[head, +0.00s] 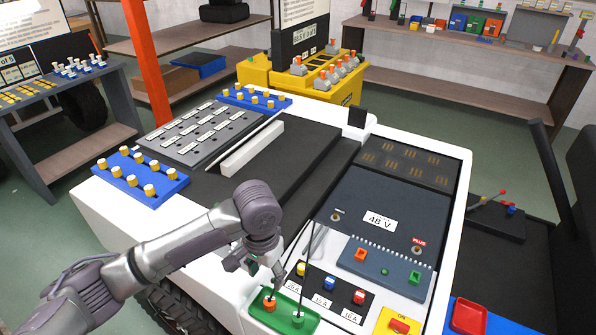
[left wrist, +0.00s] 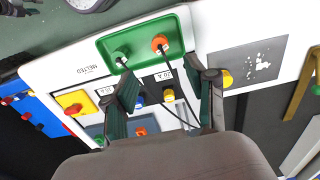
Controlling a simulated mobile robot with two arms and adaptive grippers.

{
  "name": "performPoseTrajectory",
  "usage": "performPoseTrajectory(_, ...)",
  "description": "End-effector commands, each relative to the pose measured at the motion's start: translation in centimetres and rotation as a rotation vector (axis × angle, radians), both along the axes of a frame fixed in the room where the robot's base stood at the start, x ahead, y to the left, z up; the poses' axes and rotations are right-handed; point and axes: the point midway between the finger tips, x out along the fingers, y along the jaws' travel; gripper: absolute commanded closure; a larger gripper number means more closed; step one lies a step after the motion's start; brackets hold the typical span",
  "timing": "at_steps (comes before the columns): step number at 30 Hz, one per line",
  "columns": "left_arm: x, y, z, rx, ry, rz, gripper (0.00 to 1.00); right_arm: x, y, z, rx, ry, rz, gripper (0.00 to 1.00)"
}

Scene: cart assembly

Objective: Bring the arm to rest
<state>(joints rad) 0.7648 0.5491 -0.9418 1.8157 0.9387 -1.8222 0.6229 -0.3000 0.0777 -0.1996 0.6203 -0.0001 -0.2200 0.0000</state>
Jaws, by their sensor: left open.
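My left gripper (head: 258,264) hangs over the near edge of the white cart (head: 230,292), its arm coming in from the left. Its jaws are open and nothing shows between the fingertips in the left wrist view (left wrist: 166,88). Just beyond them there is a green tray (head: 284,311) with an orange plug (head: 269,304) and a green plug (head: 298,320), each with a dark cable. The tray also shows in the left wrist view (left wrist: 184,24). I cannot tell whether a finger touches a cable. My right gripper is out of view.
Yellow, blue and red fuses sit beside the tray, near the 48 V battery (head: 390,215). A red button (head: 400,326) is at the front. Blue peg racks (head: 130,178) and a grey panel (head: 204,132) lie on the cart. A yellow rack (head: 320,84) stands behind.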

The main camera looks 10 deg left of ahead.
Motion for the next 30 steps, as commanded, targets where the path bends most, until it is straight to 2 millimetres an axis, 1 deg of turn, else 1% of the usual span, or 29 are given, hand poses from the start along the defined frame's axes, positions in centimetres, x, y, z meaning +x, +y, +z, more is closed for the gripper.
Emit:
performPoseTrajectory(2, -0.1, -0.1, -0.1, -0.002, 0.001, -0.002, 0.44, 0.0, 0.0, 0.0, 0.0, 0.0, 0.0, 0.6)
performPoseTrajectory(5, -0.8, -0.9, -0.8, -0.025, -0.005, -0.021, 0.44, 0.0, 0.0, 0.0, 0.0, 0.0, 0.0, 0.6)
performPoseTrajectory(8, -2.5, -2.7, -2.0, -0.084, -0.024, -0.063, 0.44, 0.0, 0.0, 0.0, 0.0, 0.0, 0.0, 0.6)
performPoseTrajectory(12, -5.7, -5.4, -3.6, -0.196, -0.085, -0.106, 0.44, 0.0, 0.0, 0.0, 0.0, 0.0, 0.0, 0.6)
performPoseTrajectory(14, -6.9, -6.0, -4.0, -0.236, -0.121, -0.104, 0.44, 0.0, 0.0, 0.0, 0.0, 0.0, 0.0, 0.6)
performPoseTrajectory(16, -8.3, -6.1, -4.4, -0.27, -0.16, -0.09, 0.44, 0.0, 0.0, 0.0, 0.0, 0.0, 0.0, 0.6)
performPoseTrajectory(20, -10.9, -4.9, -5.0, -0.291, -0.228, -0.031, 0.44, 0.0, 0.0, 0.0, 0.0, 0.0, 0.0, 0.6)
performPoseTrajectory(24, -13.2, -2.2, -5.6, -0.255, -0.276, 0.036, 0.44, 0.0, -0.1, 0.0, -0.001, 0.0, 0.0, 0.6)
performPoseTrajectory(30, -16.1, 1.5, -6.1, -0.174, -0.303, 0.105, 0.44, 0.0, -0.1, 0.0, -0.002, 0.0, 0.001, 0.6)
